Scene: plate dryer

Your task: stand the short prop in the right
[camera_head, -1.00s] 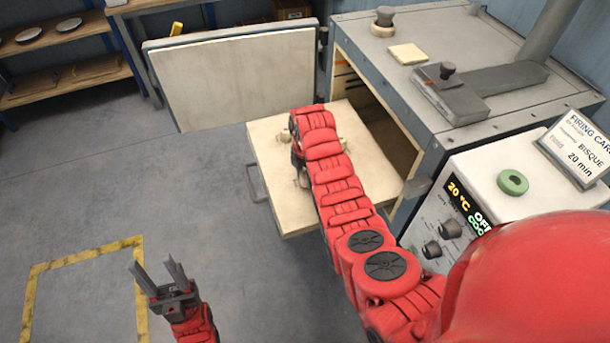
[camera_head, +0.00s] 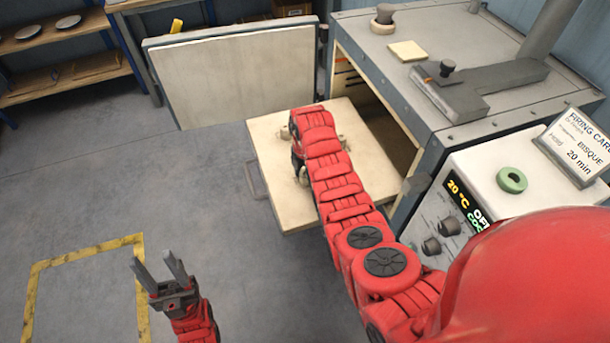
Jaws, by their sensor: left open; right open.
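A pulled-out cream shelf (camera_head: 272,140) sticks out of the open kiln, with a handle on its left side. Small pale props (camera_head: 343,141) show partly on it beside my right forearm; I cannot tell which is the short one. My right arm reaches over the shelf, and its wrist covers most of the middle. My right gripper is hidden beneath the wrist, so its fingers and what lies between them do not show. My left gripper (camera_head: 159,270) is open and empty, fingers up, over the floor at the lower left, well apart from the shelf.
The kiln (camera_head: 470,40) stands at the right, its door (camera_head: 235,75) swung open to the left. A control box (camera_head: 450,225) with a green ring (camera_head: 511,180) and firing card is at the right. The floor left of the shelf is clear.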

